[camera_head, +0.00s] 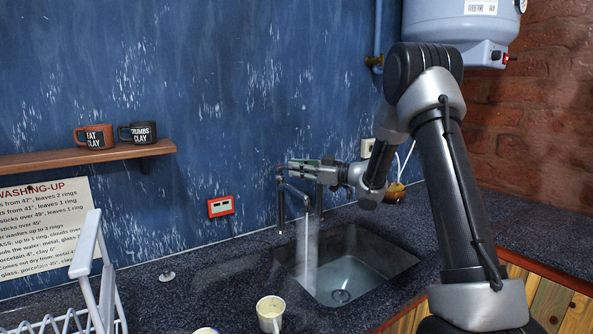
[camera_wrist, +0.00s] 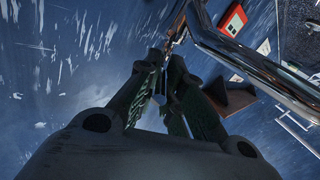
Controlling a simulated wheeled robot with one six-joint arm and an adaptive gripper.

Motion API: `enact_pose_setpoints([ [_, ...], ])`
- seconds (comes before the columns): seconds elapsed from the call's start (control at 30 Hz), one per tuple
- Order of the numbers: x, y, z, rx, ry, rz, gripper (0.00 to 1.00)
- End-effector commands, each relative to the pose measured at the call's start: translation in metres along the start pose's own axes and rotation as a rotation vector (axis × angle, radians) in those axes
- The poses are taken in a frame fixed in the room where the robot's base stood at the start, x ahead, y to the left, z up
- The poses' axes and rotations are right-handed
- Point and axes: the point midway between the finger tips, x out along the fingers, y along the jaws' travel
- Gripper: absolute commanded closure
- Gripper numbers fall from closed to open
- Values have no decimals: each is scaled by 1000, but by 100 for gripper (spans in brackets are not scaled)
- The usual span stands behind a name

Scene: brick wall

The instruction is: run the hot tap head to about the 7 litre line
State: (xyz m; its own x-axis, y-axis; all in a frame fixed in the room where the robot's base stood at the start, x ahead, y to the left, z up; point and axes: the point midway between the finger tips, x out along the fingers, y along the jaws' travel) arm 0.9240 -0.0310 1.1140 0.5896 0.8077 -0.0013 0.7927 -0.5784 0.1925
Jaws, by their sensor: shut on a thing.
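The chrome tap (camera_head: 294,191) stands at the back of the sink, and its pipe also shows close up in the wrist view (camera_wrist: 245,58). My gripper (camera_head: 290,165) is at the top of the tap, shut on what appears to be the tap head; the fingers hide most of it. In the wrist view my green-lined fingers (camera_wrist: 165,92) have a small pale piece between them. A pale stream of water (camera_head: 309,255) runs down into the dark sink (camera_head: 375,262). The drain shows at the sink bottom, and I can make out no litre line.
A pale mug (camera_head: 270,312) stands on the counter in front of the sink. A white rack (camera_head: 90,262) is at the left. A small red-framed box (camera_head: 221,206) is on the wall. A shelf (camera_head: 85,156) holds two mugs. A tank (camera_head: 465,28) hangs at upper right.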

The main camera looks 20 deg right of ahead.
Motion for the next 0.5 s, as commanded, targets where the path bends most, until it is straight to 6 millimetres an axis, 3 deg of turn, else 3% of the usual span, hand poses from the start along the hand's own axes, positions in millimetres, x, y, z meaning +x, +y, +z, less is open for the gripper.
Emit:
enact_pose_setpoints([
  [0.47,0,2,-3,-4,8,-15,100],
  [0.5,0,2,-3,-4,8,-15,85],
])
